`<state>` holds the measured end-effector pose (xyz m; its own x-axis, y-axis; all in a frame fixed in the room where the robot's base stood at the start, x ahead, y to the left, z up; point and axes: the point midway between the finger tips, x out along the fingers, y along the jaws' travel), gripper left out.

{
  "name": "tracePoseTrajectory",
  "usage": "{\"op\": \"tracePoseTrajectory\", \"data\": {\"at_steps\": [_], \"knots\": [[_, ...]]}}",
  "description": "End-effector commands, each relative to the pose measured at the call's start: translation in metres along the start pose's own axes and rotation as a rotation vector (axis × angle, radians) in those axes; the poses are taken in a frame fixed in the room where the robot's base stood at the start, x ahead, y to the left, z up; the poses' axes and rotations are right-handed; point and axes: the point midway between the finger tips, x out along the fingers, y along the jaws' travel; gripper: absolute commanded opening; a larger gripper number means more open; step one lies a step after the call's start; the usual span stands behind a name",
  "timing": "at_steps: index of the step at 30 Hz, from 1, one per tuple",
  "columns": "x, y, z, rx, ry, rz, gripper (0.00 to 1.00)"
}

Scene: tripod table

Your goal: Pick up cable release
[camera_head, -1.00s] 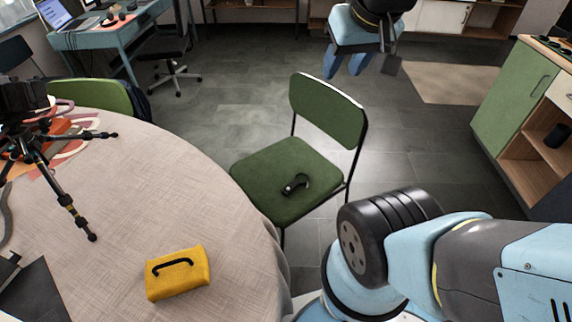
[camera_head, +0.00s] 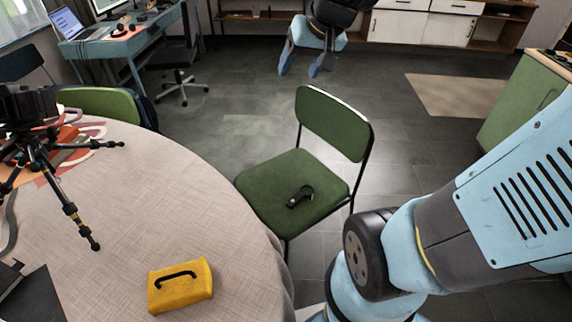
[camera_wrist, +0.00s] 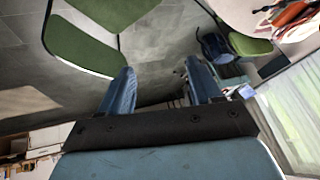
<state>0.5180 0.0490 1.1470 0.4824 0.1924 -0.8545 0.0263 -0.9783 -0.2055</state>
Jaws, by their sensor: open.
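Two small black items could be the cable release, and I cannot tell which is. One dark, looped item (camera_head: 299,197) lies on the seat of the green chair (camera_head: 290,180). The other, a black curved piece (camera_head: 176,274), lies on top of a yellow pouch or block (camera_head: 181,290) near the front edge of the round table. My gripper (camera_head: 300,70) is open and empty, raised far beyond the chair and apart from both items. Its two blue fingers also show spread in the wrist view (camera_wrist: 162,82), with nothing between them.
A black tripod (camera_head: 50,180) stands on the cloth-covered round table (camera_head: 140,200). Another green chair (camera_head: 105,102) is behind the table. A blue desk (camera_head: 125,45) is at back left, a green cabinet (camera_head: 515,110) at right. The floor behind the middle chair is clear.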

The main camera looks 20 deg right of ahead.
Motion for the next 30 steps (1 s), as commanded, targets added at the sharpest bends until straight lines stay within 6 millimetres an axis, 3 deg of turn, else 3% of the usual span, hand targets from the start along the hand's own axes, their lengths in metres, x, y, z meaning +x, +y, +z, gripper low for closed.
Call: {"op": "tracePoseTrajectory", "data": {"at_steps": [9,16,22,30], "knots": [[0.090,0.000,-0.057,0.134,0.024,-0.070,0.64],[0.160,0.016,-0.084,0.257,0.041,-0.074,0.64],[0.224,0.040,-0.094,0.379,0.043,-0.042,0.64],[0.311,0.081,-0.081,0.550,0.011,0.049,0.64]]}}
